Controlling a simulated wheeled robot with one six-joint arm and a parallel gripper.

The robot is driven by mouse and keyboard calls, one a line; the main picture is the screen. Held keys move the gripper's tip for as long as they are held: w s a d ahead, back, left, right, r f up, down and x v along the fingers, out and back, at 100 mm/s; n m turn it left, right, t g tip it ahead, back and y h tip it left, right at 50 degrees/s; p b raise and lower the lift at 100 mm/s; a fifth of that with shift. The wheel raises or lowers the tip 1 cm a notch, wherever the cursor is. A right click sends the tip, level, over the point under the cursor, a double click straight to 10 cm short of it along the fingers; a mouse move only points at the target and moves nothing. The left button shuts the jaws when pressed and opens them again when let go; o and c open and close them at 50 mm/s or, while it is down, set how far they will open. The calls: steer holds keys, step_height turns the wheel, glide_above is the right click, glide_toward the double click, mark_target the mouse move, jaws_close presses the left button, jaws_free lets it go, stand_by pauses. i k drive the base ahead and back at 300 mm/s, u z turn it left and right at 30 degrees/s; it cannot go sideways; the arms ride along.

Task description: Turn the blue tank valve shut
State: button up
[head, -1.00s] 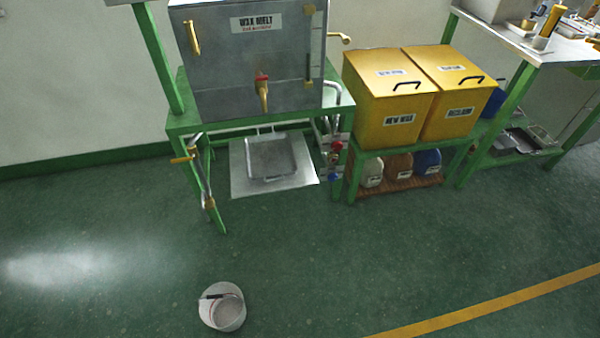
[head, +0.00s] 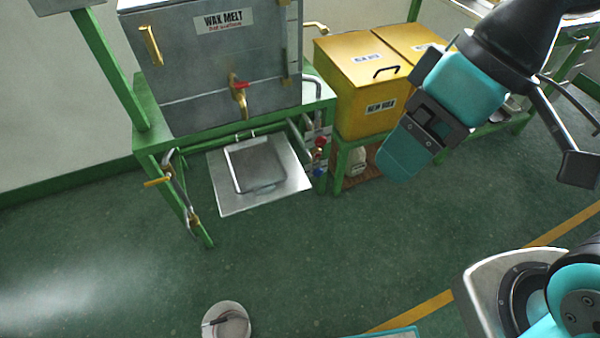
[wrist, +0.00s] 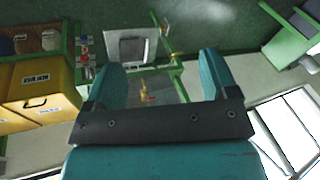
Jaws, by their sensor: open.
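The blue tank valve (head: 320,172) is a small blue handle low on the right side of the green tank stand. It sits below a red valve handle (head: 321,142) on the same pipework. The grey wax melt tank (head: 215,60) stands above and to the left. My gripper (head: 396,168) is open and empty, to the right of the blue valve in the head view and apart from it. In the wrist view its two teal fingers (wrist: 160,70) are spread, with the valve pipework (wrist: 85,48) small beyond them to the left.
Yellow bins (head: 362,85) stand right of the tank. A metal tray (head: 256,165) lies on a plate below the tank. A brass lever (head: 157,182) projects at the stand's left leg. A white bucket (head: 227,320) stands on the floor in front. Green floor between is clear.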

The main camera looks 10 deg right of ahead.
mark_target(317, 172)
steer(key=z, duration=2.5)
steer(key=k, duration=0.95)
steer(key=u, duration=1.15)
steer(key=i, duration=1)
